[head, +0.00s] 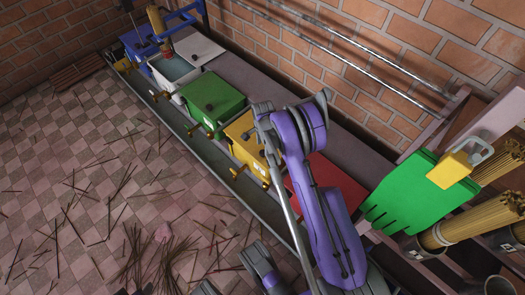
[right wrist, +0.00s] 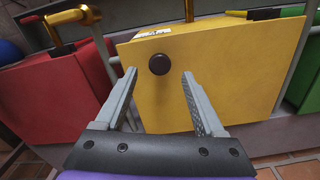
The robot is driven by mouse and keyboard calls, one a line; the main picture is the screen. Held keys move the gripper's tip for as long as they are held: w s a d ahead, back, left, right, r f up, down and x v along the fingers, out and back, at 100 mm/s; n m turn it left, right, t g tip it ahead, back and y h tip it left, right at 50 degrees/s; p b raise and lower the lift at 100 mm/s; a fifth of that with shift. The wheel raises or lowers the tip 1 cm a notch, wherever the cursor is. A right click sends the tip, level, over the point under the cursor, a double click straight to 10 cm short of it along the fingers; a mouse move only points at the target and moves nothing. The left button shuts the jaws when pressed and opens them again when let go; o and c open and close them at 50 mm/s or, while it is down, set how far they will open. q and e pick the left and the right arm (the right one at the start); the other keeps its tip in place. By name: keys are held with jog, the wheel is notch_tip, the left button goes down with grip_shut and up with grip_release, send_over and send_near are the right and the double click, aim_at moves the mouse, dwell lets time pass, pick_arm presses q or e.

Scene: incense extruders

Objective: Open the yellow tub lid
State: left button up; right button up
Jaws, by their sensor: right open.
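The yellow tub (head: 242,128) stands in the row along the wall, between the green and red tubs, partly hidden by my purple right arm in the head view. In the right wrist view its flat yellow lid (right wrist: 215,60) looks shut and carries a round dark knob (right wrist: 159,64). My right gripper (right wrist: 159,73) is open and empty, with one finger to each side of the knob, pointing at the lid. I cannot tell whether the fingers touch the lid. My left gripper is not in clear view.
The green tub (head: 212,97) and red tub (head: 325,185) flank the yellow one closely. White and blue tubs (head: 140,42) stand farther left. A green glove (head: 405,195) and incense bundles (head: 475,222) are at the right. The tiled floor has scattered sticks.

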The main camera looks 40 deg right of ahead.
aim_at(263, 152)
jog(key=shift+f+b, duration=0.3)
jog(key=shift+f, duration=1.4)
grip_shut()
